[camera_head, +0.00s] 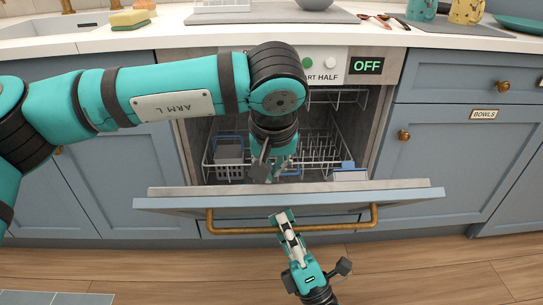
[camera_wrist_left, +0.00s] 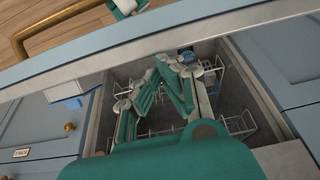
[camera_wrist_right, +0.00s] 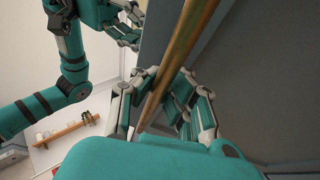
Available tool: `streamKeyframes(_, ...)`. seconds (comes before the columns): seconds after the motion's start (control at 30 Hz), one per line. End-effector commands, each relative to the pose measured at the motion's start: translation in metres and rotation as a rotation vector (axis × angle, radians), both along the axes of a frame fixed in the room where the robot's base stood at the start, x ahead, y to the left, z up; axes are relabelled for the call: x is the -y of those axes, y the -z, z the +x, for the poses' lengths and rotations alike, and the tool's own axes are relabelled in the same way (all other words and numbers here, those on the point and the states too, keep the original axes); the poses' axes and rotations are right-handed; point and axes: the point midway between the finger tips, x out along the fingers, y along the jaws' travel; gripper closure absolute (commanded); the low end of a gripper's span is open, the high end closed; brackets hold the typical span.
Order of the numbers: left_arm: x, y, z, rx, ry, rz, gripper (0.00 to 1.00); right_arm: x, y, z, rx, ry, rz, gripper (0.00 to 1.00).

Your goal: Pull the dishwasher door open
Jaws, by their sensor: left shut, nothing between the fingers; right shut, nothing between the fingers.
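The dishwasher door (camera_head: 400,197) is blue and tilted partly open, its top edge leaning out from the opening. A brass bar handle (camera_head: 345,226) runs across its front and also shows in the right wrist view (camera_wrist_right: 182,45). My right gripper (camera_head: 283,218) is at the middle of the handle, in front of the door. The handle crosses by its fingers in the right wrist view; I cannot tell if they touch it. My left gripper (camera_head: 268,168) is shut and points down inside the opening, behind the door's top edge. It shows empty in the left wrist view (camera_wrist_left: 175,68).
A white wire rack (camera_head: 325,150) with a grey basket (camera_head: 229,150) is inside the dishwasher. The panel above has an OFF display (camera_head: 367,66). Blue cabinets (camera_head: 465,160) flank it, below a white counter (camera_head: 385,38). The wooden floor (camera_head: 420,265) in front is clear.

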Motion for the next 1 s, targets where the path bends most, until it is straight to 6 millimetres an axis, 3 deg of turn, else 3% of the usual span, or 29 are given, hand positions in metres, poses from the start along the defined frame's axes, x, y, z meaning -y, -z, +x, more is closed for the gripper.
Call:
streamKeyframes(0.07, 0.0012, 0.0068, -0.0114, -0.021, 0.009, 0.004, 1.0, 0.0015, -0.0025, 0.003, -0.001, 0.003, 0.004, 1.0)
streamKeyframes(0.33, 0.0023, 0.0092, -0.0136, -0.025, 0.013, 0.007, 1.0, 0.0029, -0.0039, 0.0052, -0.001, 0.007, 0.005, 0.99)
streamKeyframes(0.6, 0.0021, 0.0097, -0.0136, -0.026, 0.013, 0.008, 1.0, 0.0041, -0.0061, 0.0045, 0.005, 0.009, 0.008, 0.64)
streamKeyframes(1.0, 0.0017, 0.0085, -0.0127, -0.024, 0.011, 0.007, 1.0, 0.0049, -0.0045, 0.0027, 0.006, 0.009, 0.007, 0.64)
